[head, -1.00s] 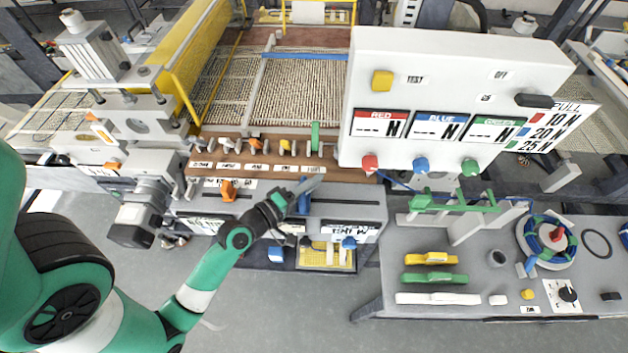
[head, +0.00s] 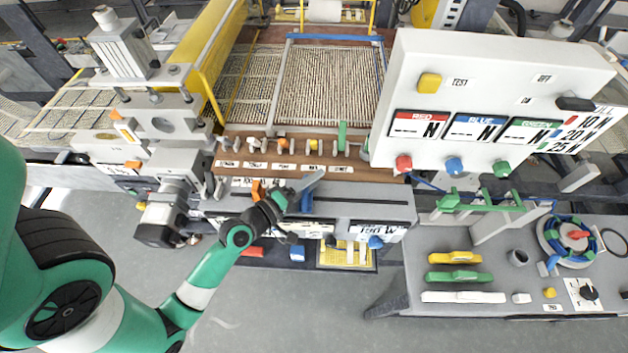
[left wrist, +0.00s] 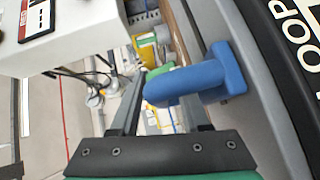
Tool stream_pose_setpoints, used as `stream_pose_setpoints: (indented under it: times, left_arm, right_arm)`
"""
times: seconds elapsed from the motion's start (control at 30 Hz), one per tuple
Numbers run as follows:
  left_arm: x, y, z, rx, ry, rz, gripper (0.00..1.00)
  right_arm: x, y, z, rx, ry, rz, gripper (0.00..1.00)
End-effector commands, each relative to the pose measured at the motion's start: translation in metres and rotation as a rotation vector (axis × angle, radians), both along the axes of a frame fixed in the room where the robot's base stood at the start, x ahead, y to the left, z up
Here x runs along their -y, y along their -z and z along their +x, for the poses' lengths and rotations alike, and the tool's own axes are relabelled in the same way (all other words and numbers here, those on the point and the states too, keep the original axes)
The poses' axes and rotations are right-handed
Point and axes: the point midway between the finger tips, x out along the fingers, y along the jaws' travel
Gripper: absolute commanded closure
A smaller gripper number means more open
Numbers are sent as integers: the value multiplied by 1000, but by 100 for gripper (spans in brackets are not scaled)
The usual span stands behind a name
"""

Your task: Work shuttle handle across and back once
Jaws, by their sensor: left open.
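A blue handle (head: 307,200) stands on the front of the grey rail below the row of small labelled levers; I take it as the shuttle handle. My left gripper (head: 308,186) is at this handle, coming from the front left. In the left wrist view the blue handle (left wrist: 208,80) sticks out from the grey rail, its rounded end between the fingers of my open left gripper (left wrist: 158,112). One finger is partly hidden behind the handle; I cannot tell whether it touches. My right gripper is not in view.
An orange handle (head: 258,190) is on the rail to the left of the blue one. A white control box (head: 480,70) overhangs at right. A grey bench (head: 400,285) with coloured parts stands at front right. Grey floor (head: 270,315) is clear in front.

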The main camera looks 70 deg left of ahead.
Motion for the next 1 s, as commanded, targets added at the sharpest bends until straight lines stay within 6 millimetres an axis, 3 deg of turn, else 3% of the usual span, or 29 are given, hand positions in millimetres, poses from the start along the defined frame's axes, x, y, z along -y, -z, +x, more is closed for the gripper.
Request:
stream_pose_setpoints:
  times: [0.37, 0.53, 0.77, 1.0]
  left_arm:
    - [2, 1, -4, -2, 2, -2, 48]
    - [10, 1, -29, -3, -2, -4, 48]
    - [29, -4, -85, -2, -9, -4, 48]
    - [37, -11, -106, -2, -4, -4, 48]
  right_arm:
    - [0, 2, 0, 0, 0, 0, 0]
    - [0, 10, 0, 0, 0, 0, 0]
    - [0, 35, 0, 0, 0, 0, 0]
    - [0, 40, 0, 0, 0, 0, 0]
